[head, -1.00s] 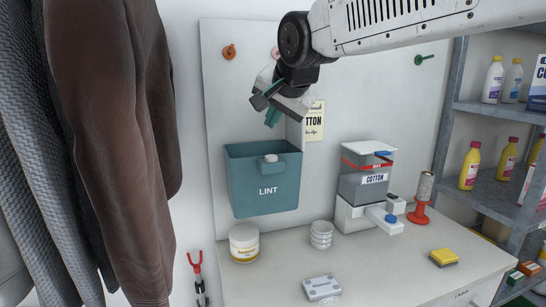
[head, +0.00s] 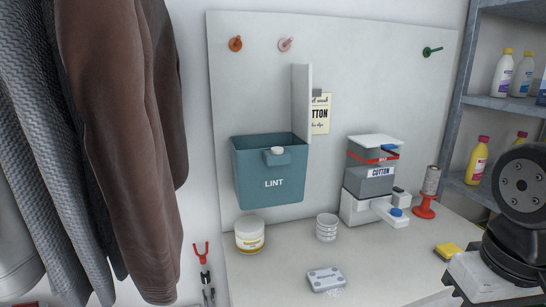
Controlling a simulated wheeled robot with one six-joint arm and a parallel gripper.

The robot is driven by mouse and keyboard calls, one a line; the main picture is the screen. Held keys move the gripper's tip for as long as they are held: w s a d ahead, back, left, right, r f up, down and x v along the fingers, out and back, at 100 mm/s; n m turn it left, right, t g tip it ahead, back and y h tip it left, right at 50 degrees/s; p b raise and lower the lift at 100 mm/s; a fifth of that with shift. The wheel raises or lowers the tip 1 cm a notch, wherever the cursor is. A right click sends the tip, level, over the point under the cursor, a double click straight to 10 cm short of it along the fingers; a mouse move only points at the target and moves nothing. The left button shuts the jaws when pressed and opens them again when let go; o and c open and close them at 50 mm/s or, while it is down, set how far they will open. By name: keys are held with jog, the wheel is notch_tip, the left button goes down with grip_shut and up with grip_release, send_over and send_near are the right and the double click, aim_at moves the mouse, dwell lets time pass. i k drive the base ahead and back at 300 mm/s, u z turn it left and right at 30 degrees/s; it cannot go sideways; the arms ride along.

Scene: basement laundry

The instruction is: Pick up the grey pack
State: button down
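The grey pack (head: 325,279) is a small flat light-grey block with darker marks on top. It lies on the white counter (head: 270,285), toward its front, with nothing touching it from above. My gripper (head: 487,290) is at the lower right, well to the right of the pack. Only part of it shows beside the dark wrist joint, and its fingertips are cut off or hidden, so I cannot see whether it is open or shut.
Behind the pack are white stacked cups (head: 327,228), a cream jar (head: 249,234) and a cotton dispenser (head: 373,180). A yellow sponge (head: 448,251) lies near my gripper. A teal lint bin (head: 268,170) hangs on the wall board. Coats (head: 120,130) hang at left.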

aim_at(326, 279)
jog(key=u, duration=3.6)
jog(key=k, duration=1.95)
jog(key=z, duration=2.05)
